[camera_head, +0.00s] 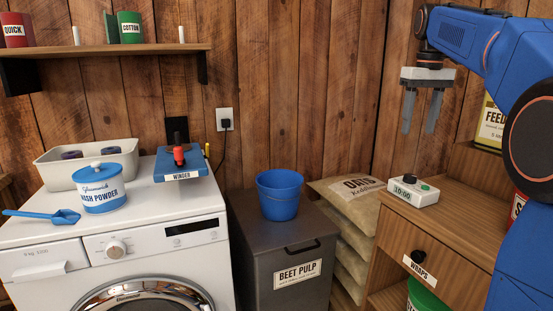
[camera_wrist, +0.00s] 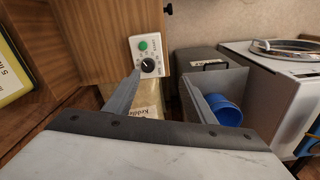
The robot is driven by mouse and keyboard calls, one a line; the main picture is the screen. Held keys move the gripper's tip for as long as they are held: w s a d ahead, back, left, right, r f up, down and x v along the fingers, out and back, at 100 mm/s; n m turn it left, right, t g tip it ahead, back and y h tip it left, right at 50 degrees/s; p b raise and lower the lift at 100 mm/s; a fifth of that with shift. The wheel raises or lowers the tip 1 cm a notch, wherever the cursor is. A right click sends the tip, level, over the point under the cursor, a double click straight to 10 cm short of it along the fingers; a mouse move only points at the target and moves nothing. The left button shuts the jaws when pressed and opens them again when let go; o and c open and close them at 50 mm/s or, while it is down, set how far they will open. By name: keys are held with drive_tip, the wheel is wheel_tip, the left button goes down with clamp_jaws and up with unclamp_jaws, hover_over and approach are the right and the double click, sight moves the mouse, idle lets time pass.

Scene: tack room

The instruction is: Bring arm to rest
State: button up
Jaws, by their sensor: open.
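My blue arm comes in from the right in the head view. My gripper (camera_head: 418,131) hangs with its two grey fingers pointing down, apart and with nothing between them. It is in the air above the oats sacks (camera_head: 352,206) and the left end of the wooden cabinet (camera_head: 452,221), clear of both. In the wrist view my gripper (camera_wrist: 163,78) shows its fingers spread, with a sack and the timer behind them. The white timer (camera_head: 413,191) with a green button sits on the cabinet top, and it also shows in the wrist view (camera_wrist: 147,55).
A blue bucket (camera_head: 280,195) stands on the beet pulp bin (camera_head: 262,254). The washing machine (camera_head: 130,215) at left carries a wash powder tin (camera_head: 101,191), a blue scoop (camera_head: 42,215), a tray (camera_head: 48,170) and the winder (camera_head: 180,165). A feed container (camera_head: 491,126) stands behind my arm.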

drive_tip(key=s+a+f+t, duration=0.1)
drive_tip(key=s+a+f, duration=0.3)
drive_tip(key=s+f, duration=0.3)
drive_tip(key=s+a+f+t, duration=0.1)
drive_tip(key=s+a+f, duration=0.3)
drive_tip(key=s, duration=0.5)
drive_tip(key=s+a+f+t, duration=0.1)
drive_tip(key=s+a+f, duration=0.1)
drive_tip(key=s+f, duration=0.6)
drive_tip(key=s+a+f+m+t, duration=0.1)
drive_tip(key=s+f, duration=0.8)
drive_tip(key=f, duration=0.4)
drive_tip(key=shift+s+a+f, duration=0.25)
drive_tip(key=shift+a, duration=0.15)
